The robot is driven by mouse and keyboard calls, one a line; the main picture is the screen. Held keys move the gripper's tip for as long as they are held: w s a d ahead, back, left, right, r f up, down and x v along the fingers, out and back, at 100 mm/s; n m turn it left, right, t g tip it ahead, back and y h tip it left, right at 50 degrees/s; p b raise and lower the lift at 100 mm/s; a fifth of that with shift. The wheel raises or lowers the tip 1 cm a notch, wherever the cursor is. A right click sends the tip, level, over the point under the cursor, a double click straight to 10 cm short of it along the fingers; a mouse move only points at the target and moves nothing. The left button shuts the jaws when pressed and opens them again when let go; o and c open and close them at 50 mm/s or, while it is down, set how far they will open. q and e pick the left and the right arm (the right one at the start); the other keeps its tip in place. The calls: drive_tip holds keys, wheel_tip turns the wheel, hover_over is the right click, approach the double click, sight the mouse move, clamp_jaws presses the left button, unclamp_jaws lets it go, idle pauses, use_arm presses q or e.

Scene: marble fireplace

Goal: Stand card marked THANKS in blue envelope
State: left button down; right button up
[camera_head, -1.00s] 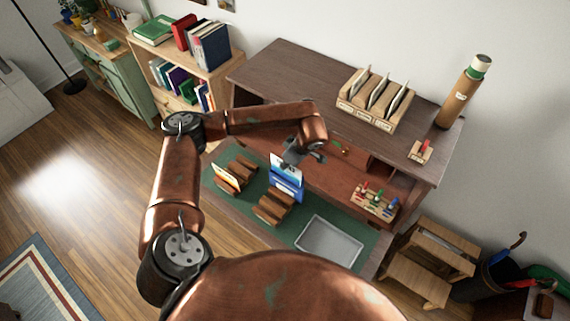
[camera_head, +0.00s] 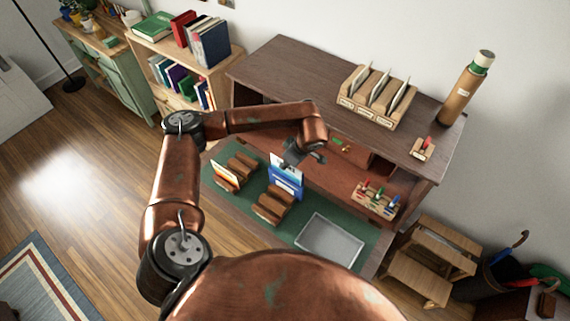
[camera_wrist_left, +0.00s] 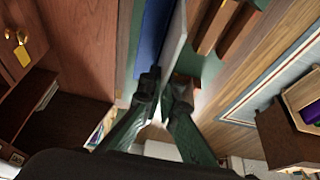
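A blue envelope (camera_head: 286,186) stands upright by a slotted wooden rack (camera_head: 268,210) on the green desk mat. A white and light-blue card (camera_head: 282,160) rises above the envelope; its lettering is too small to read. My left gripper (camera_head: 305,157) is at the card's upper right. In the left wrist view, the fingers (camera_wrist_left: 164,92) are closed around the pale card (camera_wrist_left: 174,45), and the blue envelope (camera_wrist_left: 151,38) is just left of it. I cannot tell whether the card's lower edge is inside the envelope or beside it. My right gripper is out of view.
A second wooden rack (camera_head: 243,163) holds an orange-and-white item (camera_head: 225,175) on the left. A grey tray (camera_head: 330,238) lies right of the envelope. A rack of coloured pieces (camera_head: 374,197) is at the right. The desk's upper shelf (camera_head: 300,75) overhangs behind.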

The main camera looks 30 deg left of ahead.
sight(282, 175)
use_arm(q)
drive_tip(key=shift+f, duration=0.15)
drive_tip(key=shift+f+b, duration=1.35)
drive_tip(key=shift+f, duration=0.35)
drive_tip(key=shift+f, duration=0.15)
drive_tip(key=shift+f+b, duration=0.6)
drive_tip(key=shift+f, duration=0.1)
drive_tip(key=c, duration=2.1)
unclamp_jaws()
drive_tip(key=shift+r, duration=0.1)
drive_tip(key=shift+r+p, duration=2.35)
drive_tip(key=shift+r, duration=2.2)
drive_tip(key=shift+f, duration=0.1)
